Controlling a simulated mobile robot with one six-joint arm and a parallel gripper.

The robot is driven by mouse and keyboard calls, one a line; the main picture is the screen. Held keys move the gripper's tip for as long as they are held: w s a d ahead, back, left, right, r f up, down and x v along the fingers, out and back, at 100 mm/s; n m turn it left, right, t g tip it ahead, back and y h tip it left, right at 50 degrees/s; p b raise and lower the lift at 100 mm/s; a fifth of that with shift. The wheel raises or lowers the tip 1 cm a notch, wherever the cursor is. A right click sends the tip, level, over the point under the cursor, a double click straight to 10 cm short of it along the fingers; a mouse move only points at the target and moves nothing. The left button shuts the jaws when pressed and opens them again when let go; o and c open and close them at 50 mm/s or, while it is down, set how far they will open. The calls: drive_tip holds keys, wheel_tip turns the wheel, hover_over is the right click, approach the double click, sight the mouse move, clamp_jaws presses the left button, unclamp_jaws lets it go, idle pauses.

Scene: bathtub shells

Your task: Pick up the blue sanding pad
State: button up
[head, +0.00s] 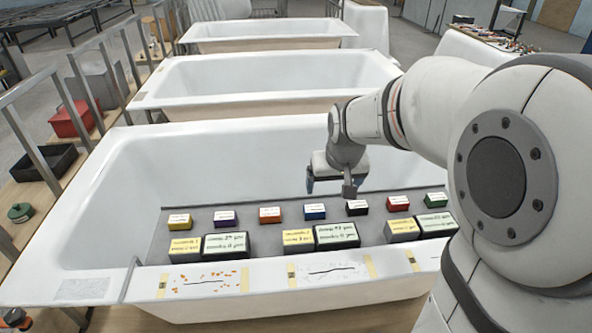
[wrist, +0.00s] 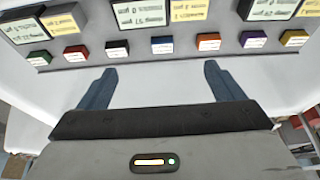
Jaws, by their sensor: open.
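The blue sanding pad (head: 314,212) is a small block with a white label on top. It sits on a grey board inside the nearest tub, in the middle of a row of small coloured blocks. In the wrist view the blue pad (wrist: 162,45) shows at upper centre, ahead of and between my two fingertips. My gripper (head: 329,187) is open and empty, above and behind the row in the head view. In the wrist view the fingers of my gripper (wrist: 160,72) are spread wide and apart from the pad.
An orange block (head: 270,215) and a black block (head: 357,208) flank the blue pad. Larger labelled boxes, including a green-and-white one (head: 337,236), stand in front of it. The nearest tub's rim (head: 220,284) runs along the front. The tub is clear behind the row.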

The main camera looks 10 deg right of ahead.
sight(315, 209)
drive_tip(key=w+f+b, duration=0.2)
drive_tip(key=w+f, duration=0.3)
drive_tip(key=f, duration=0.2)
drive_tip(key=w+f+b, duration=0.3)
drive_tip(key=w+f, duration=0.2)
drive_tip(key=f, duration=0.2)
drive_tip(key=w+f+b, duration=0.2)
drive_tip(key=w+f, duration=0.4)
drive_tip(key=f, duration=0.1)
drive_tip(key=shift+w+f, duration=0.1)
drive_tip(key=shift+f, duration=0.1)
drive_tip(key=x, duration=0.7)
drive_tip(key=shift+w+f, duration=0.15)
drive_tip(key=shift+w, duration=0.15)
drive_tip(key=shift+c, duration=0.2)
drive_tip(key=c, duration=1)
drive_tip(key=shift+t, duration=0.3)
wheel_tip(315, 209, up, 10)
drive_tip(key=shift+r, duration=0.1)
